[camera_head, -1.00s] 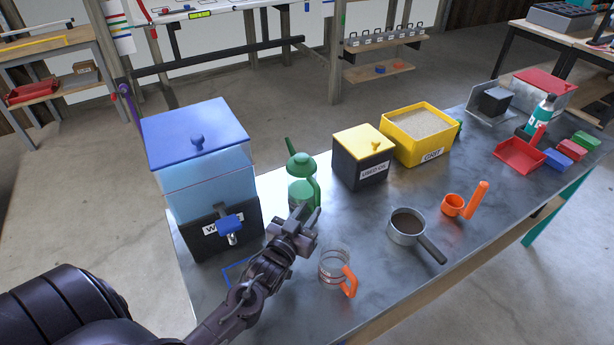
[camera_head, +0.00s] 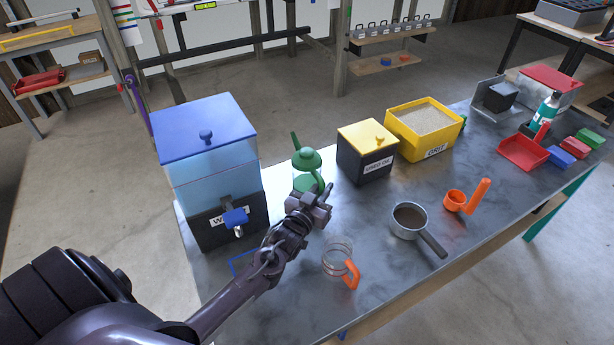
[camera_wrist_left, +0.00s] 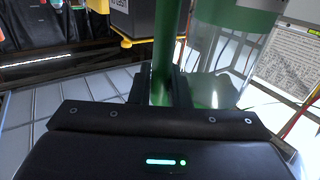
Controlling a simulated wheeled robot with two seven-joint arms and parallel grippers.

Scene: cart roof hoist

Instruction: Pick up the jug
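The green jug (camera_head: 307,158) has a green lid, spout and handle and a clear lower body. It stands upright on the metal table, right of the blue-lidded water tank. My left gripper (camera_head: 323,196) is at its handle side and hides part of it. In the left wrist view the green handle (camera_wrist_left: 163,50) runs between the two close-set fingers (camera_wrist_left: 161,90), which look shut on it. The jug's clear body (camera_wrist_left: 218,55) is just right of them. A clear cup with an orange handle (camera_head: 350,274) stands nearer the front edge. My right gripper is out of view.
The water tank (camera_head: 208,134) stands left of the jug. A black box with a yellow lid (camera_head: 367,152) and a yellow grit bin (camera_head: 437,152) stand to the right. A saucepan (camera_head: 409,221) and an orange scoop (camera_head: 455,201) lie further right. Bare tabletop (camera_head: 350,212) lies between.

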